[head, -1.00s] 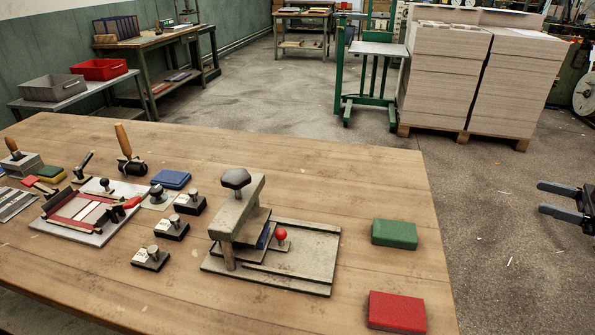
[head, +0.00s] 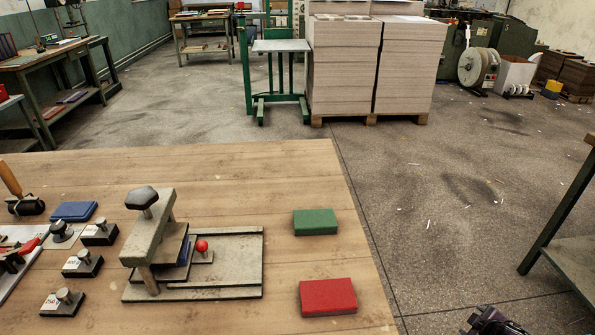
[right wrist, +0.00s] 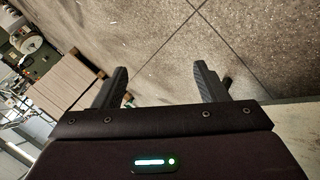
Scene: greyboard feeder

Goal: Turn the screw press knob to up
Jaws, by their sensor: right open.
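The screw press (head: 152,235) stands on the wooden table, left of centre in the head view. Its dark faceted knob (head: 141,197) sits on top of the grey arm. A small red ball handle (head: 202,246) rises from the press base plate (head: 235,262). My right gripper (right wrist: 160,82) is open and empty in the right wrist view, with its two dark fingers apart over the concrete floor. A dark part of my right arm shows at the bottom edge of the head view. My left gripper is not in view.
A green block (head: 315,222) and a red block (head: 328,296) lie right of the press. Several small weights, such as one with a metal knob (head: 83,263), stand left of it. A blue block (head: 74,211) lies behind them. The table's right edge borders open floor.

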